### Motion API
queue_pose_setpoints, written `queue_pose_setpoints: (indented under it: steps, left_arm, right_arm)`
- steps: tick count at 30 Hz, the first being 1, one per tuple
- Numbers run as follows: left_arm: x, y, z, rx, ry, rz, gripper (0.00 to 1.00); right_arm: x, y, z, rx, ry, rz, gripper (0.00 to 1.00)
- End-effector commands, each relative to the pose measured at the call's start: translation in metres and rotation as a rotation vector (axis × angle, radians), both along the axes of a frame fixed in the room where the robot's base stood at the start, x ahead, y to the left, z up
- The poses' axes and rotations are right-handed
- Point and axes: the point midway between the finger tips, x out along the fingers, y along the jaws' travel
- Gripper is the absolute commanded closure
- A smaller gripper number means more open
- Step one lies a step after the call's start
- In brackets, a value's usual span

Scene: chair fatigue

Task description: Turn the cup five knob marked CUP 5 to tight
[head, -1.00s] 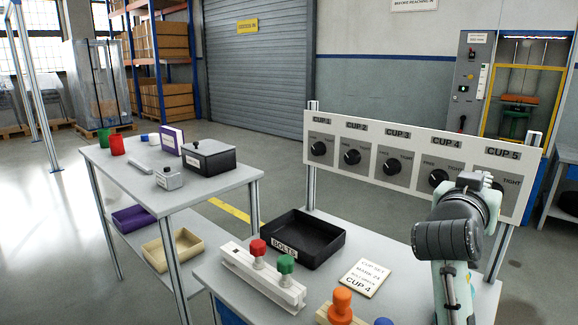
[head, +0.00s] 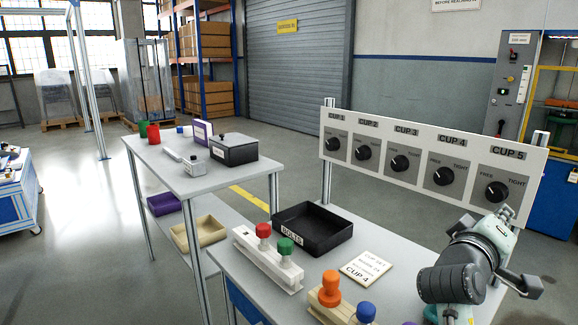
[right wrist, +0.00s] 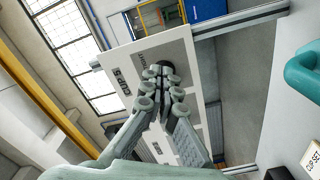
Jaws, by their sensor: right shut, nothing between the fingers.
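The CUP 5 knob (head: 497,192) is a black round knob at the right end of the white panel (head: 409,205), between the words FREE and TIGHT. Its exact pointer angle is too small to tell. My right gripper (head: 506,214) is just below and in front of it in the head view, its fingers mostly hidden by my wrist. In the right wrist view its fingers are together and empty (right wrist: 160,82), pointing at the panel beside the CUP 5 label (right wrist: 120,82). A dark knob (right wrist: 171,70) shows partly behind the fingertips; contact cannot be told. My left gripper is out of view.
The CUP 4 knob (head: 440,176) is left of CUP 5. A metal post (head: 537,140) stands behind the panel's right end.

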Motion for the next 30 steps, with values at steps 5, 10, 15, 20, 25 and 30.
queue_pose_setpoints:
  steps: [5,10,15,20,25,30]
  left_arm:
    - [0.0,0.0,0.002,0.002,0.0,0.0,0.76]
    - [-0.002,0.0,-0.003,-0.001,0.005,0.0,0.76]
    - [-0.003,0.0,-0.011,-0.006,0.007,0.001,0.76]
    - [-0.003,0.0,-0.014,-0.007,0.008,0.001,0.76]
    - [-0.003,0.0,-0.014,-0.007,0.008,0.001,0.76]
    - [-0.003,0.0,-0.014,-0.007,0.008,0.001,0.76]
  right_arm:
    - [0.015,-0.018,0.001,-0.002,-0.002,-0.001,1.0]
    - [0.028,-0.034,0.002,0.0,-0.001,-0.001,1.0]
    - [0.036,-0.043,0.001,0.002,-0.002,-0.001,1.0]
    - [0.039,-0.046,0.0,0.003,-0.003,0.0,1.0]
    - [0.039,-0.046,0.0,0.003,-0.003,0.0,1.0]
    - [0.039,-0.045,0.0,0.002,-0.003,0.001,1.0]
